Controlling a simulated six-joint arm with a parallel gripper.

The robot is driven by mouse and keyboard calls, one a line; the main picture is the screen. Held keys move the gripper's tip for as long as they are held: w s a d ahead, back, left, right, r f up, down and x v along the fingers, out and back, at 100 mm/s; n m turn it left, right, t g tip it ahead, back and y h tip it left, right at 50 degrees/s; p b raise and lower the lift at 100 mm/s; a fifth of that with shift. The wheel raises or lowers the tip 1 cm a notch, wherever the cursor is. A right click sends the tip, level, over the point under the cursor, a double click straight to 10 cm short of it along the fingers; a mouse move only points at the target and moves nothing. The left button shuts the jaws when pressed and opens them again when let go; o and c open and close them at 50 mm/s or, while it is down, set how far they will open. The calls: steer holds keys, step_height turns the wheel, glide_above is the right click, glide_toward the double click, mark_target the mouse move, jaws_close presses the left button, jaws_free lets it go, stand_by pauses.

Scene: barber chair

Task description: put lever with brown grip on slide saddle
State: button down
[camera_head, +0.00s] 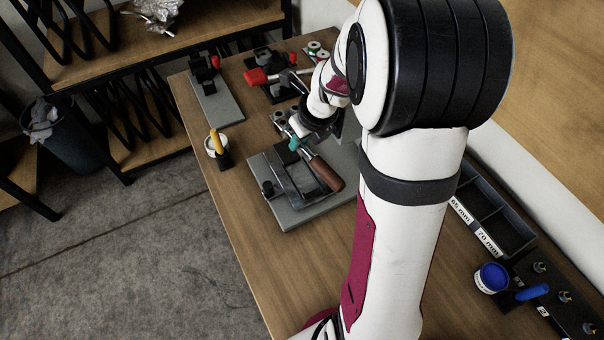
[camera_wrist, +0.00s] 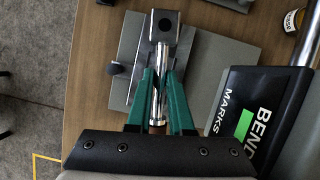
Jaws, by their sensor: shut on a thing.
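The lever has a shiny metal rod and a brown grip (camera_head: 326,174). In the wrist view its rod (camera_wrist: 160,60) lies between the green fingers of my gripper (camera_wrist: 160,85), which are shut on it. In the head view my gripper (camera_head: 295,143) is above the back of a grey base plate (camera_head: 313,210), with the brown grip pointing to the lower right. A grey metal fixture on this plate, which looks like the slide saddle (camera_head: 280,183), lies below the lever. It also shows in the wrist view (camera_wrist: 167,24), just beyond the fingertips. I cannot tell whether the lever touches it.
Red-handled clamps (camera_head: 257,76) are at the back. A divided tray (camera_head: 491,214) and blue pot (camera_head: 491,277) are at the right. The front of the wooden table (camera_head: 285,270) is clear.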

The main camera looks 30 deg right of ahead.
steer(key=shift+w+r+m+h, duration=0.15)
steer(key=shift+w+m, duration=0.2)
steer(key=shift+w, duration=0.15)
steer(key=shift+w+r+m+h, duration=0.1)
steer(key=shift+w+m+h, duration=0.05)
steer(key=shift+w+m, duration=0.3)
glide_toward(294, 164)
steer(key=x, duration=0.5)
steer(key=shift+w+f, duration=0.1)
steer(key=shift+f, duration=0.1)
steer(key=c, duration=0.8)
jaws_free()
steer(key=shift+f, duration=0.1)
